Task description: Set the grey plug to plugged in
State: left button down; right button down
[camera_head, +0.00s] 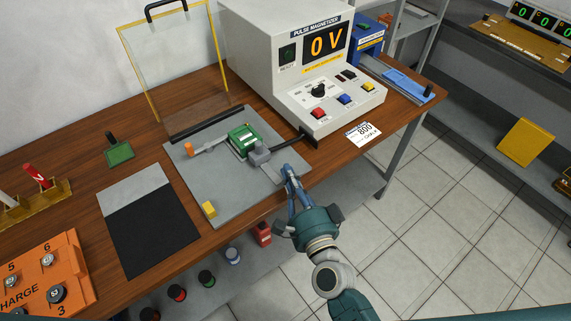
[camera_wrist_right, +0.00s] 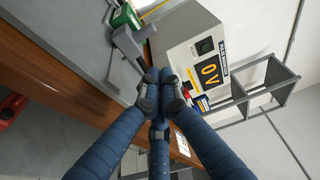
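The grey plug (camera_head: 259,155) sits on the grey board (camera_head: 215,180) right beside the green block (camera_head: 242,139). I cannot tell whether a gap separates them. A black cable runs from near the plug to the pulse magnetizer (camera_head: 300,60). In the right wrist view the plug (camera_wrist_right: 129,43) is at the upper left, near the green block (camera_wrist_right: 122,17). My right gripper (camera_head: 288,172) is just right of and in front of the plug, apart from it. Its fingertips (camera_wrist_right: 160,82) are together, with nothing seen between them. My left gripper is not in view.
The magnetizer's display reads 0 V. A clear yellow-edged shield (camera_head: 178,65) stands behind the board. An orange piece (camera_head: 203,146) and a yellow block (camera_head: 209,210) are on the board. A white card (camera_head: 363,132) lies near the table edge. A black mat (camera_head: 152,228) lies left.

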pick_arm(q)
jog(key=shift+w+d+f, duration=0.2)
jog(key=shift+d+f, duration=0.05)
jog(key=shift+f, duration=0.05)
pick_arm(e)
jog(key=shift+v, duration=2.45)
pick_arm(q)
jog(key=shift+b, duration=0.3)
pick_arm(e)
jog(key=shift+w+d, duration=0.1)
jog(key=shift+d, duration=0.05)
